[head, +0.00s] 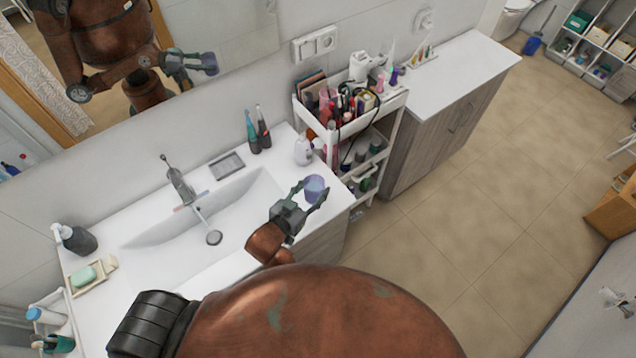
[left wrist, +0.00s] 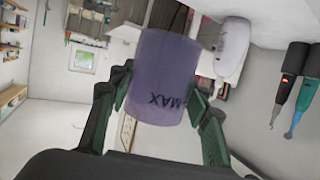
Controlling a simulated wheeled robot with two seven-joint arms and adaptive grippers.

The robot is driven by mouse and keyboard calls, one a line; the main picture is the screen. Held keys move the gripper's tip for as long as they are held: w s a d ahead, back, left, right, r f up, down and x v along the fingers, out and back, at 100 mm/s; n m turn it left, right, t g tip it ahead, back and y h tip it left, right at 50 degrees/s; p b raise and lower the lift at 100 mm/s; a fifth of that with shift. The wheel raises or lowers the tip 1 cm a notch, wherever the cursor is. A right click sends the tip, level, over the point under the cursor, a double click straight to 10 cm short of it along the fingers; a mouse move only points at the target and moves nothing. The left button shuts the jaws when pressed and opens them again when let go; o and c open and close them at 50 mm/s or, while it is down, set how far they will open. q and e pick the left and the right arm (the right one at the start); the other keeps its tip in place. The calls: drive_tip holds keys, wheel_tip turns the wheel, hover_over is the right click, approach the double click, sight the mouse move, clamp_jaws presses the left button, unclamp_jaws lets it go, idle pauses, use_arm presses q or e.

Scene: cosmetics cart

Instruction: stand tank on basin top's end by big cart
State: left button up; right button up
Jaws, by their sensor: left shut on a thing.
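The tank (head: 314,188) is a purple, see-through cup. My left gripper (head: 309,196) is shut on it, with one finger on each side. In the head view the tank shows over the right end of the white basin top (head: 341,196), the end by the big cart (head: 394,103). I cannot tell whether its bottom touches the top. In the left wrist view the tank (left wrist: 165,75) sits between the green fingers of my left gripper (left wrist: 160,98), and the letters MAX show on its side. My right gripper is not in view.
A white pump bottle (head: 303,150) stands just behind the tank, and two electric toothbrushes (head: 257,130) stand left of it. The basin's hollow (head: 225,215) lies to the left. The cart is loaded with several cosmetics. A mirror (head: 200,50) hangs behind.

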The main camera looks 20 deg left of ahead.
sight(316, 182)
use_arm(q)
drive_tip(key=w, duration=0.1)
drive_tip(key=w+f, duration=0.1)
drive_tip(key=w, duration=0.1)
drive_tip(key=shift+w+a+f, duration=0.15)
drive_tip(key=shift+w+f, duration=0.2)
drive_tip(key=shift+w, duration=0.05)
drive_tip(key=w+f, duration=0.3)
drive_tip(key=f, duration=0.2)
drive_tip(key=shift+w+a, duration=0.15)
drive_tip(key=shift+w, duration=0.25)
drive_tip(key=shift+w+f, duration=0.2)
wheel_tip(316, 182, down, 2)
drive_tip(key=shift+f, duration=0.55)
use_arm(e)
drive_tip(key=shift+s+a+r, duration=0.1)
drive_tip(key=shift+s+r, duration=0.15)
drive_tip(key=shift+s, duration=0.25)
use_arm(q)
drive_tip(key=shift+f, duration=0.15)
drive_tip(key=o, duration=1.3)
